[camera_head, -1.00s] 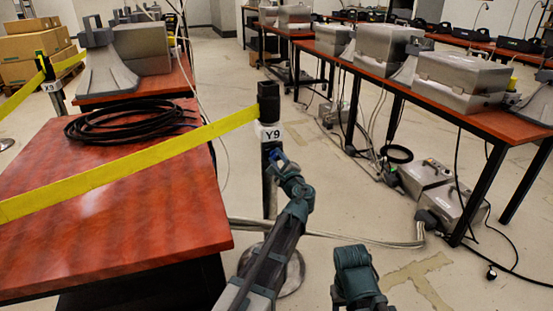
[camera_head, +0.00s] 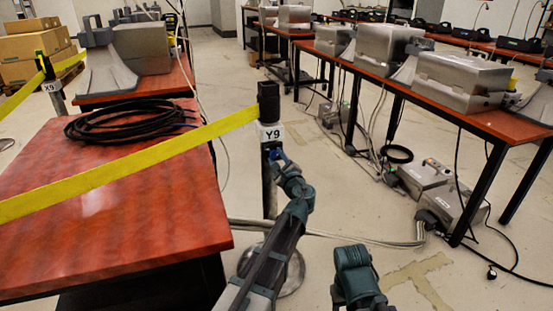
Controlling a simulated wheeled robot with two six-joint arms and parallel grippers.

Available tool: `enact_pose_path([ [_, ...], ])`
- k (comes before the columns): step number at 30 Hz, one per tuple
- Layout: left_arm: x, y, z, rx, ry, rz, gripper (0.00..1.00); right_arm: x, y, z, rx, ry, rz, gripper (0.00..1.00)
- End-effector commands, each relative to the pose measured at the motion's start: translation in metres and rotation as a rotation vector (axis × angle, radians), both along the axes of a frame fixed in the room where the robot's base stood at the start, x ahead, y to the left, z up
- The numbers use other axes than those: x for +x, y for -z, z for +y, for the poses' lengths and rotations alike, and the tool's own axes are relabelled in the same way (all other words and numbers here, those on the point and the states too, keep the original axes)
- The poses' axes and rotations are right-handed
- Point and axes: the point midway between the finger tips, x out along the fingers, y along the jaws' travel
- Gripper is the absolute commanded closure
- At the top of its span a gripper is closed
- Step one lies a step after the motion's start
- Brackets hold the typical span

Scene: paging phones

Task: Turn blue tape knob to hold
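A dark barrier post (camera_head: 268,104) with a white Y9 label stands upright beside the red-brown table. A yellow tape (camera_head: 130,165) runs from its head to the lower left. My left gripper (camera_head: 279,160) is at the post, just below the label. A small blue part shows at its tip, against the post. I cannot tell whether this is the blue knob or a finger of mine, or whether the gripper touches the post. The fingers are too small to read. Of my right arm, only a dark teal link shows at the bottom; its fingers do not show.
The red-brown table (camera_head: 150,225) with a black cable coil (camera_head: 130,122) fills the left. A long table (camera_head: 490,118) with grey cases stands at right. Grey boxes (camera_head: 455,205) and loose cables lie beneath it. The floor between is mostly open.

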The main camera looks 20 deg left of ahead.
Motion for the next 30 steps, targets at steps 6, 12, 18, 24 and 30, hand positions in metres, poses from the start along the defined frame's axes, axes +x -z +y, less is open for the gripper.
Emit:
enact_pose_path([
  [6,0.000,0.000,0.000,0.000,-0.001,-0.001,0.32,0.000,0.000,0.000,0.000,0.000,0.000,0.44],
  [12,0.000,0.000,0.000,0.000,-0.001,-0.001,0.32,0.000,0.000,0.000,0.000,0.000,0.000,0.44],
  [18,-0.017,0.000,-0.010,0.000,0.002,-0.001,0.32,0.000,0.000,0.000,0.000,0.000,0.000,0.44],
  [24,-0.055,0.000,-0.034,0.000,0.004,-0.001,0.32,0.000,0.000,0.000,0.000,0.000,0.000,0.44],
  [30,-0.087,0.000,-0.057,0.001,0.003,-0.001,0.32,0.000,0.000,0.000,0.000,0.000,0.000,0.44],
])
